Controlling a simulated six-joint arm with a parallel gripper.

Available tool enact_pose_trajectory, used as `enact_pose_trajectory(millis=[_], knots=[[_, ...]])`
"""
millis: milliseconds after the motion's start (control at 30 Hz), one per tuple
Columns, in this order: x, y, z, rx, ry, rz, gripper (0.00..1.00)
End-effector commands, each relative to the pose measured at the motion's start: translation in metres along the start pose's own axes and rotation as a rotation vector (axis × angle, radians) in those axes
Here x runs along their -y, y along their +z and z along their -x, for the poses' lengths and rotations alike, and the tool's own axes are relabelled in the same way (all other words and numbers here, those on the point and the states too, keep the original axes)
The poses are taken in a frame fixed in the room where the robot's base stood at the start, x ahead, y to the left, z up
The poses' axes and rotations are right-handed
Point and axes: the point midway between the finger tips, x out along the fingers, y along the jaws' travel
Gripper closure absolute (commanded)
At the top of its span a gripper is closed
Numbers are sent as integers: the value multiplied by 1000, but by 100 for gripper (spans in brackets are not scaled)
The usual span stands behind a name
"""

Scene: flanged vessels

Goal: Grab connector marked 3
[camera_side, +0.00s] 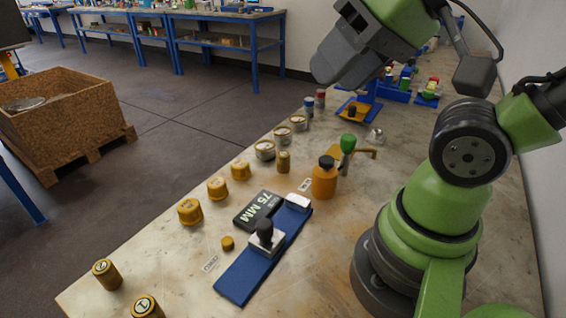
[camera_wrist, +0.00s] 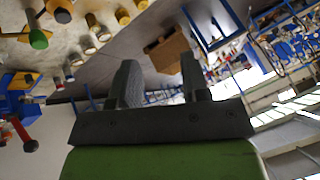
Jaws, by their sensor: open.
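Two brass connectors with round marked tops stand at the near left end of the bench in the side view, one (camera_side: 107,274) behind the other (camera_side: 147,307). A third small brass cylinder (camera_side: 283,162) stands mid-bench beside the silver-topped vessels. I cannot read a clear 3 on any of them. My gripper (camera_side: 335,72) is high above the far part of the bench, apart from all the connectors. In the wrist view its two fingers (camera_wrist: 158,75) are spread with nothing held between them.
Yellow flanged vessels (camera_side: 217,187) and silver-topped ones (camera_side: 265,150) line the bench's left edge. An orange bottle (camera_side: 324,180), green-handled tool (camera_side: 347,146), black 75 MM block (camera_side: 257,209) and blue clamp plate (camera_side: 250,270) occupy the middle. Blue fixtures (camera_side: 390,92) stand behind. The near bench is mostly clear.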

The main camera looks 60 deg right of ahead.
Motion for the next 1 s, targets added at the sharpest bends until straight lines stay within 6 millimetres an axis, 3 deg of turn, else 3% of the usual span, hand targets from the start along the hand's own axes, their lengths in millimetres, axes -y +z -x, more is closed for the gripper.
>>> enact_pose_trajectory(millis=[200, 300, 633, 833, 1000], knots=[[0, 0, 0, 0, 0, 0, 55], [0, 0, 0, 0, 0, 0, 34], [0, -5, -2, 7, 11, 7, 34], [-6, -41, -23, 78, 98, 71, 34], [-26, -84, -61, 177, 184, 159, 34]])
